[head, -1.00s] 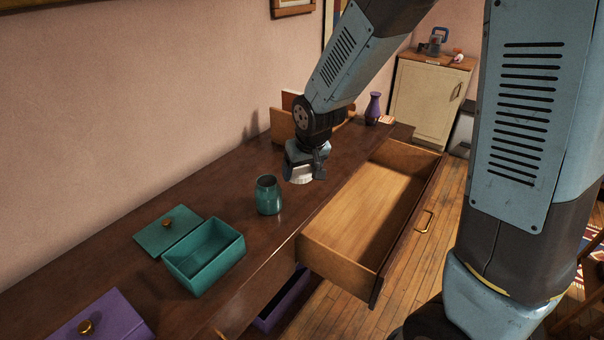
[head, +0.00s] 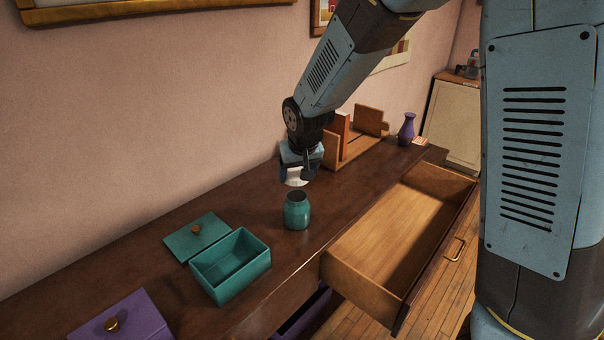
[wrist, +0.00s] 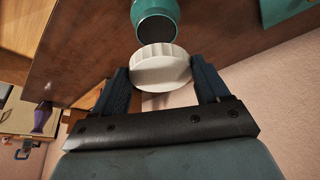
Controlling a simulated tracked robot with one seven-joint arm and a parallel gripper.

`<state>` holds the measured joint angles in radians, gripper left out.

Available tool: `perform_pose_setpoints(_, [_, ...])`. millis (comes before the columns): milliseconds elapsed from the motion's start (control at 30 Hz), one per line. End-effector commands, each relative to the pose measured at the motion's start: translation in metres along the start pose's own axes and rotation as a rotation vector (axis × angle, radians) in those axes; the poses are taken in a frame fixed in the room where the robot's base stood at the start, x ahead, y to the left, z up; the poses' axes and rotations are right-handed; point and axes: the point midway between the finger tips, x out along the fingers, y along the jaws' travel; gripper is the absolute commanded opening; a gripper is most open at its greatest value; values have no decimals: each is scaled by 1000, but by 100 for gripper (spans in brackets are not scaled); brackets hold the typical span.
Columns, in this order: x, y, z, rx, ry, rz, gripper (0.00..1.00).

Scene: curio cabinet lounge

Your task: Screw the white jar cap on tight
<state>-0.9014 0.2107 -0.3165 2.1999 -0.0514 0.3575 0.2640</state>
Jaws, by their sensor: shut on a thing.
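The white jar cap (wrist: 160,66) is ridged around its edge and sits between the two fingers of my gripper (wrist: 161,80), which is shut on it. In the head view the cap (head: 296,177) shows below my gripper (head: 299,168), just above and behind the jar. The jar (head: 297,211) is teal and stands upright on the dark wooden cabinet top, with its mouth open. In the wrist view the jar (wrist: 155,18) is at the top, and its dark opening is close to the cap. The cap is not on the jar.
A teal box (head: 232,268) stands open, with its lid (head: 198,236) beside it. A purple box (head: 125,322) is at the front left. A wooden drawer (head: 405,235) hangs open at the right. A wooden rack (head: 352,148) and purple vase (head: 407,128) stand farther back.

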Motion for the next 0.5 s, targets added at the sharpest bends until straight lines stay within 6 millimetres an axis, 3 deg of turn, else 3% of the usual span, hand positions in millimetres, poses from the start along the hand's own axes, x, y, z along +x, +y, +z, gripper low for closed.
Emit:
perform_pose_setpoints(333, [0, 1, 0, -1, 1, 0, 20])
perform_pose_setpoints(500, [11, 1, 5, -1, -1, 1, 20])
